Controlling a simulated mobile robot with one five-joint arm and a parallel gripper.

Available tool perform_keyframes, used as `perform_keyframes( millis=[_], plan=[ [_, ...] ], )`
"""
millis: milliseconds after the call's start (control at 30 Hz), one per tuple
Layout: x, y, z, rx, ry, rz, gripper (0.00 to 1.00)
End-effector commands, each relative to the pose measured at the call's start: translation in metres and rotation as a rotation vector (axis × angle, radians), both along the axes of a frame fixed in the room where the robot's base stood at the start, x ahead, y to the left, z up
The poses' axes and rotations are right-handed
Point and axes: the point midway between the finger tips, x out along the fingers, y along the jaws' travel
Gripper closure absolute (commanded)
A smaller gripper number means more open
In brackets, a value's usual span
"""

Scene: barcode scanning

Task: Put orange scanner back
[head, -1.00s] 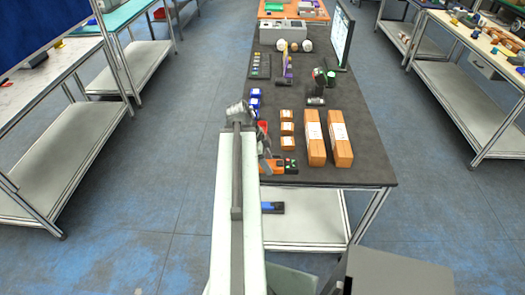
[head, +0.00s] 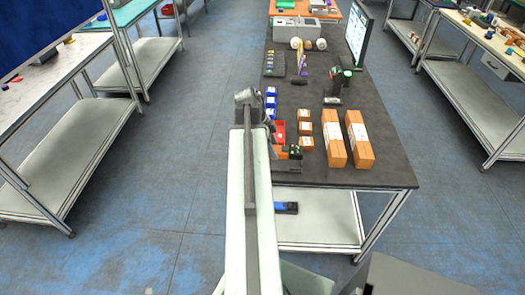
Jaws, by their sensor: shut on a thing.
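The orange scanner (head: 281,152) shows as a small orange patch at the near left corner of the dark table (head: 385,165). My gripper (head: 292,160) is at this same corner and is shut on the scanner. My arm and the grey jaws hide much of the scanner. A small dark piece with green and red spots (head: 295,151) shows at its right end; I cannot tell if it is part of the scanner.
Small cartons (head: 305,129) and two long cartons (head: 333,148) stand to the right. A red bin (head: 279,127) and blue bins (head: 270,103) line the left edge. A monitor (head: 357,40) stands at the far right. Bare tabletop lies right of the long cartons.

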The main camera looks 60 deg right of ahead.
Motion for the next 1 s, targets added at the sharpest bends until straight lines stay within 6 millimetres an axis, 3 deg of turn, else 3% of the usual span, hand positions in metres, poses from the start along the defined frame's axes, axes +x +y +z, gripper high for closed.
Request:
perform_keyframes(
  millis=[267,400,467,700,1000],
  plan=[
    [0.007,-0.009,-0.002,0.0,0.001,0.003,1.0],
    [0.003,-0.011,-0.034,-0.001,0.001,-0.003,1.0],
    [0.003,-0.011,-0.041,-0.001,0.001,-0.003,1.0],
    [0.008,-0.009,-0.036,-0.001,0.001,0.004,1.0],
    [0.008,-0.009,-0.046,0.0,0.001,0.005,1.0]
  ],
)
